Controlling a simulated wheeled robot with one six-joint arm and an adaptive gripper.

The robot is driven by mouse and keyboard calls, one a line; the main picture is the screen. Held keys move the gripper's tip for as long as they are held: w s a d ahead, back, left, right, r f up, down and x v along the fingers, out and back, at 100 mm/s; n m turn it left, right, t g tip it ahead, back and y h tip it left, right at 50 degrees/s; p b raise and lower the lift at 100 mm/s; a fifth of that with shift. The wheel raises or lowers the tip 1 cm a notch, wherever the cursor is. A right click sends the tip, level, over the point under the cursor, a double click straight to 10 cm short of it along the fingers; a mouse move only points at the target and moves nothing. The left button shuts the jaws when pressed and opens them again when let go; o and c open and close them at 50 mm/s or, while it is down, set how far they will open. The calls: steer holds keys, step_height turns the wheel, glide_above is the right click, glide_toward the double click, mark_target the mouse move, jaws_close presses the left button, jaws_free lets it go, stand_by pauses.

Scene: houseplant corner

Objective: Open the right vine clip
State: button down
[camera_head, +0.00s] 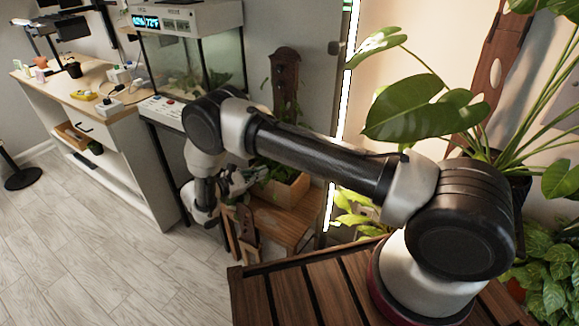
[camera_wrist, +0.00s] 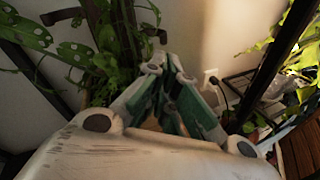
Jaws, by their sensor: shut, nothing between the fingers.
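My gripper (camera_wrist: 171,62) is shut and empty in the wrist view, its green-and-grey fingers drawn together at the tips. In the head view my gripper (camera_head: 240,182) is low beside a wooden planter (camera_head: 284,190) and partly hidden by my arm. A leafy vine (camera_wrist: 108,65) climbs dark uprights beyond the fingers and to their left. A small dark piece (camera_wrist: 158,35) sticks out to the right of the uprights, just beyond and above the fingertips. A similar piece (camera_wrist: 62,15) sticks out to the left. These may be the vine clips; their open or closed state is unclear.
The planter stands on a low wooden bench (camera_head: 285,222) by the wall. A glass terrarium (camera_head: 195,62) is behind it. A wall outlet with a cord (camera_wrist: 211,78) and a dark post (camera_wrist: 275,60) are to the right. Floor (camera_head: 90,250) at left is clear.

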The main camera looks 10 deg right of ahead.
steer(key=w+d+f+n, duration=0.1)
steer(key=d, duration=0.3)
steer(key=w+d+f+n, duration=0.1)
steer(key=w+d, duration=0.1)
steer(key=d, duration=0.2)
steer(key=w+d+f+n, duration=0.1)
steer(key=w+d+n, duration=0.1)
steer(key=d, duration=0.2)
steer(key=shift+w+d+f, duration=0.1)
steer(key=shift+w+d, duration=0.05)
steer(key=shift+d, duration=0.25)
steer(key=shift+d, duration=0.1)
steer(key=shift+d+n, duration=0.15)
steer(key=shift+n, duration=0.15)
steer(key=shift+d+t+y, duration=0.2)
steer(key=shift+t+y, duration=0.2)
